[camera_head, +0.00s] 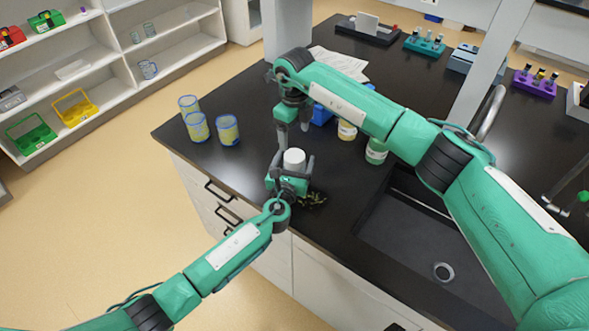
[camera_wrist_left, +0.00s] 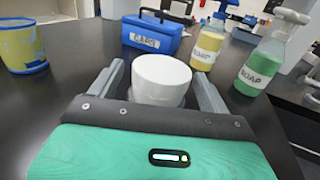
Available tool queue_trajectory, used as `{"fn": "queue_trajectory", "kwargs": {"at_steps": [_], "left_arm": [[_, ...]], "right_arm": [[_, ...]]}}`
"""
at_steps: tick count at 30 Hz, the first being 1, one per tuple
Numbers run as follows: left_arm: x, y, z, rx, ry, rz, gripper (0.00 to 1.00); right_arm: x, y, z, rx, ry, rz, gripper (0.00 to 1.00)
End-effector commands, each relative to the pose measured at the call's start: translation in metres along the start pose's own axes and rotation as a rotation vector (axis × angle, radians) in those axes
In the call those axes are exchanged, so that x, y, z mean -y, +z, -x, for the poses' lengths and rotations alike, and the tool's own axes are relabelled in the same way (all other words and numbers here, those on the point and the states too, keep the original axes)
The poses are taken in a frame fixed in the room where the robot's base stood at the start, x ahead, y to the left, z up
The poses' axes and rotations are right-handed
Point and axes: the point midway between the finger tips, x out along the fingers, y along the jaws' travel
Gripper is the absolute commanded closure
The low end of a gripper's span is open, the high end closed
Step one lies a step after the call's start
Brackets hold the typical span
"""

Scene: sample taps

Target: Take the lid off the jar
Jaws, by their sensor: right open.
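The white round jar (camera_head: 294,160) stands upright between the fingers of my left gripper (camera_head: 292,171) near the counter's front edge. In the left wrist view the jar (camera_wrist_left: 160,82) has a smooth white top; I cannot make out a seam between lid and body. The fingers of my left gripper (camera_wrist_left: 162,88) lie on either side of it, and whether both touch it is unclear. My right gripper (camera_head: 293,128) is open and empty, pointing down above and just behind the jar. It does not show in the left wrist view.
Several yellow-and-blue cups (camera_head: 198,127) stand at the left on the dark counter. A blue labelled caddy (camera_wrist_left: 153,38), a yellow soap bottle (camera_wrist_left: 208,45) and a green soap bottle (camera_wrist_left: 262,62) stand behind the jar. The sink (camera_head: 415,240) is at right.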

Motion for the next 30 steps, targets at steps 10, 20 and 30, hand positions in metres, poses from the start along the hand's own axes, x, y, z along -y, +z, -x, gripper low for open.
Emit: {"fn": "queue_trajectory", "kwargs": {"at_steps": [10,20,30], "left_arm": [[-0.0002,-0.0003,0.0003,0.0,0.0,0.0,0.9],[-0.0002,-0.0004,0.0004,-0.001,0.0,0.0,1.0],[-0.0003,-0.0005,0.0004,-0.001,0.0,0.0,1.0]], "right_arm": [[0.0,0.0,0.0,0.0,0.0,0.0,0.23],[-0.0011,0.0007,-0.0002,0.0,0.001,-0.216,0.23],[-0.0022,0.0028,0.0012,0.006,0.0,-0.781,0.23]]}}
